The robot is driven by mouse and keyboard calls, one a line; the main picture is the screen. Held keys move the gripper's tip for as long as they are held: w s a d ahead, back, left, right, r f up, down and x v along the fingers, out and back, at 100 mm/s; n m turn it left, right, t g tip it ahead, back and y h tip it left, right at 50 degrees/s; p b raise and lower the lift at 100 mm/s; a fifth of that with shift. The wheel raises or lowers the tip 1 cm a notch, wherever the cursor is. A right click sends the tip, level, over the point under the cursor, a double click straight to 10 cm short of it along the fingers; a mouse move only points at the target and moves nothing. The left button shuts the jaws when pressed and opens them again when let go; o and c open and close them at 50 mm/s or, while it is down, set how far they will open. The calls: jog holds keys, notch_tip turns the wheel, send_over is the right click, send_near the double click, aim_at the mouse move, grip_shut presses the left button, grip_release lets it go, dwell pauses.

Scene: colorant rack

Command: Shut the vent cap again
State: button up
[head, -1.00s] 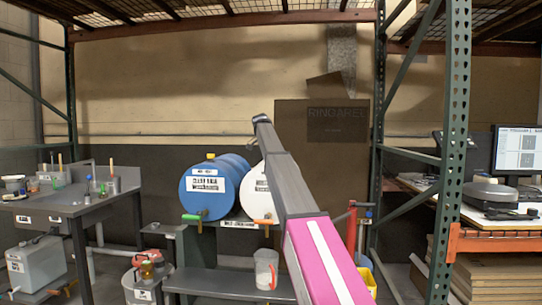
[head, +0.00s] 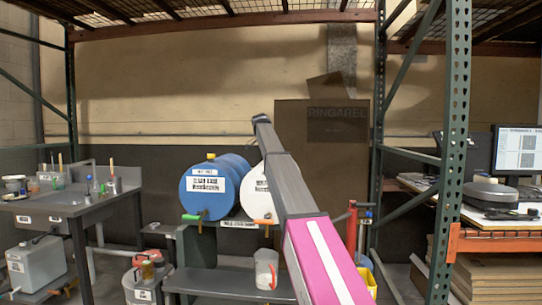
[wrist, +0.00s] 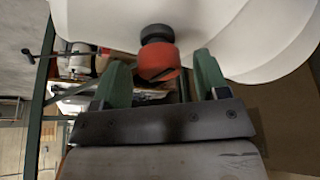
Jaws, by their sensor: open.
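The vent cap (wrist: 158,62) is orange-red and sits against a black neck (wrist: 157,33) on the white drum (wrist: 110,18), which fills the top of the wrist view. My gripper (wrist: 162,64) is open, with one green finger on each side of the cap. I cannot tell whether either finger touches it, or whether the cap is screwed down or loose. In the head view the white drum (head: 252,190) is partly hidden behind my arm. Its top, the cap and my gripper's fingers are hidden there.
A jug (head: 266,269) stands on the bench below. A green rack post (head: 452,150) rises on the right, and a grey sink table (head: 75,205) stands on the left.

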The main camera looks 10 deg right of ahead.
jog(key=shift+r, duration=0.1)
jog(key=v, duration=1)
jog(key=shift+a+r, duration=0.2)
jog(key=shift+r, duration=0.05)
jog(key=shift+s, duration=0.1)
